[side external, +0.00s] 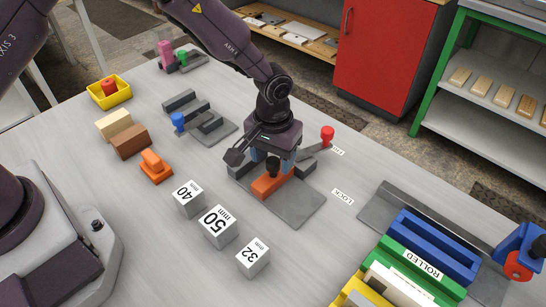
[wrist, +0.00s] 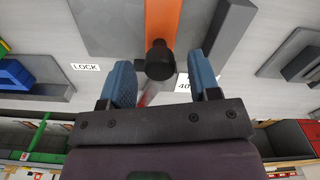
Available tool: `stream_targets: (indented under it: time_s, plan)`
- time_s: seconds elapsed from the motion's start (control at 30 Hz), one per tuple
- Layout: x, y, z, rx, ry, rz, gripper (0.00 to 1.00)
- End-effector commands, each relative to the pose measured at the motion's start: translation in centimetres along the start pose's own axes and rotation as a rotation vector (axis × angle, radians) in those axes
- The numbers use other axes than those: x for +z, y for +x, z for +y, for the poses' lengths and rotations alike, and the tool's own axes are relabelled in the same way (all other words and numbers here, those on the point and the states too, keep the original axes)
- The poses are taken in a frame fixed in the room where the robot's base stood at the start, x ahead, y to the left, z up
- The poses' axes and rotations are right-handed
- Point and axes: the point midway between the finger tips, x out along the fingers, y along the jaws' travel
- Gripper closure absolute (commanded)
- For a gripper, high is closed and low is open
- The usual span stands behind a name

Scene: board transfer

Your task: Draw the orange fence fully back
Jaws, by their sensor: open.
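The orange fence (side external: 267,186) is a bar with a black knob (side external: 272,167) on a grey plate (side external: 301,206). In the wrist view the orange fence (wrist: 160,18) runs up from the black knob (wrist: 160,60). My gripper (side external: 273,164) is over the fence. In the wrist view my gripper (wrist: 162,80) is open, with one blue finger on each side of the knob and a visible gap to both. Its finger depth relative to the knob is hard to tell. A red-knobbed lever (side external: 327,133) points away from the LOCK label (side external: 342,197), towards another, hard-to-read label.
White blocks marked 40, 50 (side external: 218,227) and 32 stand in front of the plate. An orange handled block (side external: 155,167), a brown block (side external: 130,142) and a yellow tray (side external: 117,99) lie left. A green ROLLED holder (side external: 405,262) stands at front right.

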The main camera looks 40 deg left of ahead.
Motion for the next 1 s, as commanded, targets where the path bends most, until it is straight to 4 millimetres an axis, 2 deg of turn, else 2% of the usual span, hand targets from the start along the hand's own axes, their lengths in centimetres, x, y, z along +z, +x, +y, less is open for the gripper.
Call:
stream_targets:
  time_s: [0.1, 0.37, 0.6, 0.63, 0.77, 1.0]
  plan:
    - [0.0, 0.6, 0.0, 0.000, 0.000, 0.000, 0.44]
    - [0.0, 0.7, 0.0, 0.001, 0.000, 0.001, 0.44]
    - [0.0, 0.7, 0.0, 0.001, 0.000, 0.000, 0.96]
    - [0.0, 0.7, 0.0, 0.001, 0.000, 0.000, 1.00]
    - [0.1, 0.7, 0.2, 0.001, 0.002, 0.000, 1.00]
    - [0.9, 0.7, 3.2, 0.001, 0.006, 0.001, 1.00]
